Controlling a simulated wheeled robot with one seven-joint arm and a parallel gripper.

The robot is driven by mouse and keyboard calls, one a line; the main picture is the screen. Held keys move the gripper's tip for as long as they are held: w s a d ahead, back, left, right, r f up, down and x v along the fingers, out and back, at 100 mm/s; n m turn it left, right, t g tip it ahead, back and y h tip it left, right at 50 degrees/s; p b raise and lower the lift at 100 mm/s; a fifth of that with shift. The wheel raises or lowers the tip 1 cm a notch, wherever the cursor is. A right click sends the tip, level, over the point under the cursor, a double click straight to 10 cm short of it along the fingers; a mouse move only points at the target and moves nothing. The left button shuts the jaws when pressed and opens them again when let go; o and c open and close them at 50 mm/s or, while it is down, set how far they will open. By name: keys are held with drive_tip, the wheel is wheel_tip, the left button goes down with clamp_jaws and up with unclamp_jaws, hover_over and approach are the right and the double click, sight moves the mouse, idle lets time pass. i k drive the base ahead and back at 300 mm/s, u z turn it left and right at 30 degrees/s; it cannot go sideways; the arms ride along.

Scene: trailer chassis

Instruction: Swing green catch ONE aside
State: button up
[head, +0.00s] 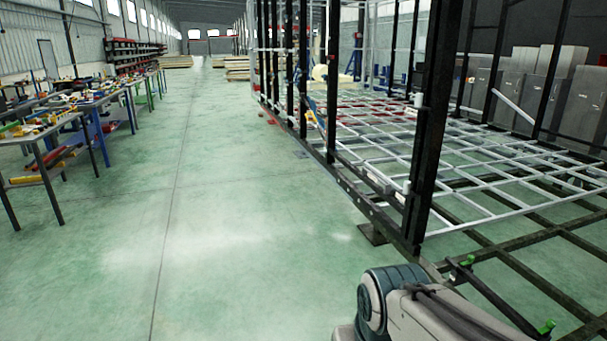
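Two small green catches show at the lower right of the head view. One green catch (467,261) is at the upper end of a dark bar (500,298) by the chassis frame. The other green catch (547,327) is at the bar's lower end, close to the bottom edge. I see no number on either, so I cannot tell which is ONE. Part of my arm, grey and teal, fills the bottom right, just left of the bar and catches. My gripper is not in view.
The trailer chassis (350,190) has black uprights and a grid floor on the right. A black post (433,120) stands beyond the upper catch. Cluttered workbenches (85,112) line the left. The green floor (200,230) between them is clear.

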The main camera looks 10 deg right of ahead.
sight(472, 259)
drive_tip(key=i, duration=2.25)
drive_tip(key=z, duration=2.35)
drive_tip(key=i, duration=1.7)
drive_tip(key=u, duration=0.8)
